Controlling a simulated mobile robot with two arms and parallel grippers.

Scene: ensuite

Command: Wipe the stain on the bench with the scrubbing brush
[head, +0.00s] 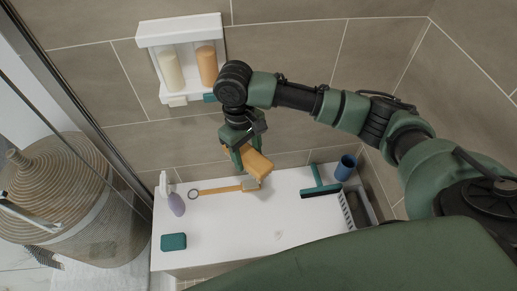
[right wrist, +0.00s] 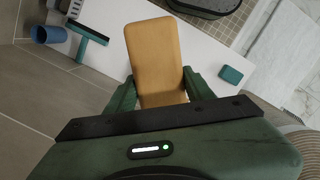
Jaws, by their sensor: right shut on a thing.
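My right gripper (head: 246,155) is shut on a yellow-orange rounded block, which I take to be the scrubbing brush (head: 257,164). It is held above the back part of the white bench (head: 225,228). In the right wrist view the brush (right wrist: 156,55) sticks out between the two green fingers, its broad flat face showing; no bristles can be made out. A faint greyish mark, perhaps the stain (head: 278,235), shows on the bench's front middle, apart from the brush. My left gripper is not in view.
A long-handled wooden brush (head: 218,190) lies below the held block. A spray bottle (head: 176,203) and teal sponge (head: 173,242) are at the left. A squeegee (head: 321,189), blue cup (head: 345,167) and basket (head: 360,208) are at the right. A wall shelf (head: 183,29) holds two bottles.

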